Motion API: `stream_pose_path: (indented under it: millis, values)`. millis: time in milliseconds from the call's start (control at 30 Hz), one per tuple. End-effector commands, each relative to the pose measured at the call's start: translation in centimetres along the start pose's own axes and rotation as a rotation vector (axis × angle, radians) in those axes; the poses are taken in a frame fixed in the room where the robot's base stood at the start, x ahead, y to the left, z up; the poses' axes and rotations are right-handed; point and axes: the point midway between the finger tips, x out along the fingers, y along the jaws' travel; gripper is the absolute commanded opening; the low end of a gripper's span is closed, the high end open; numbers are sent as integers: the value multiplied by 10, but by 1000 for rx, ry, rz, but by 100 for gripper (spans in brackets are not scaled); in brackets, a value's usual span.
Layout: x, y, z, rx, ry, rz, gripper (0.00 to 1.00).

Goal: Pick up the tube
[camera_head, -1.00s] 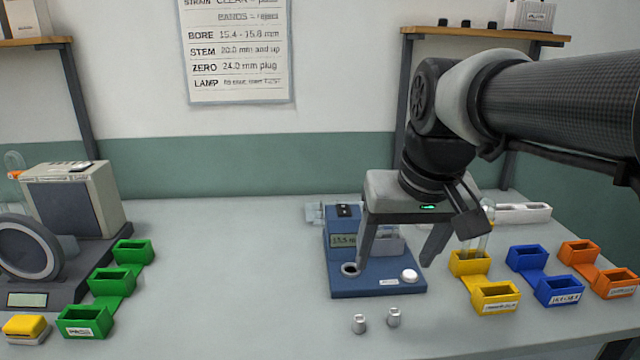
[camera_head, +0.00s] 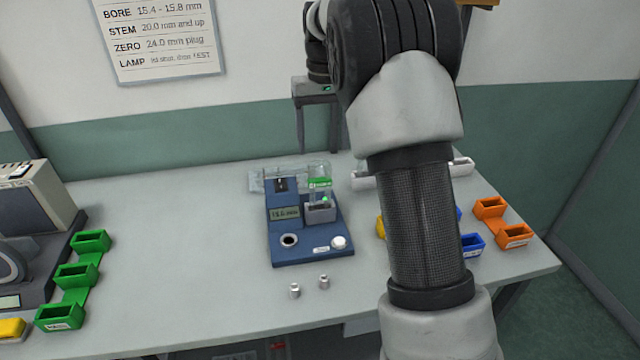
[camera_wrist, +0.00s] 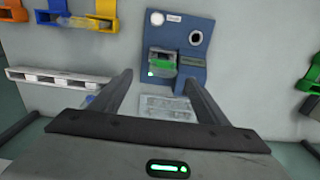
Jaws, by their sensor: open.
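A clear tube (camera_head: 320,168) with a green band seems to stand in the grey holder of the blue gauge (camera_head: 312,250). In the wrist view the green band (camera_wrist: 163,64) shows on the gauge (camera_wrist: 180,30), but the glass is hard to make out. My gripper (camera_head: 320,146) is behind the gauge and above the table. In the wrist view my gripper (camera_wrist: 160,78) is open, its fingers apart and apparently empty, pointing toward the gauge's back side.
Two small metal plugs (camera_head: 294,291) stand before the gauge. Green bins (camera_head: 76,276) are on the left, orange bins (camera_head: 490,209) on the right. A white rack (camera_wrist: 58,79) lies beside my gripper. My arm hides part of the yellow and blue bins. Table left of the gauge is clear.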

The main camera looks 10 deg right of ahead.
Motion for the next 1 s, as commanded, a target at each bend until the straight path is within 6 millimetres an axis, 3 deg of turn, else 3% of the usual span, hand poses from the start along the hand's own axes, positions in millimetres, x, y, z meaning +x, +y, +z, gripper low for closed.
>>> stream_pose_path:
  millis: [100, 300, 567, 833, 1000]
  values:
    - [29, 0, 1, 0, -3, 1, 69]
    - [65, 0, 0, 1, -2, 0, 69]
    - [83, -2, 0, 1, 0, 0, 69]
    - [121, -8, 0, 1, -2, 1, 69]
    - [129, -8, 0, 1, 1, 0, 69]
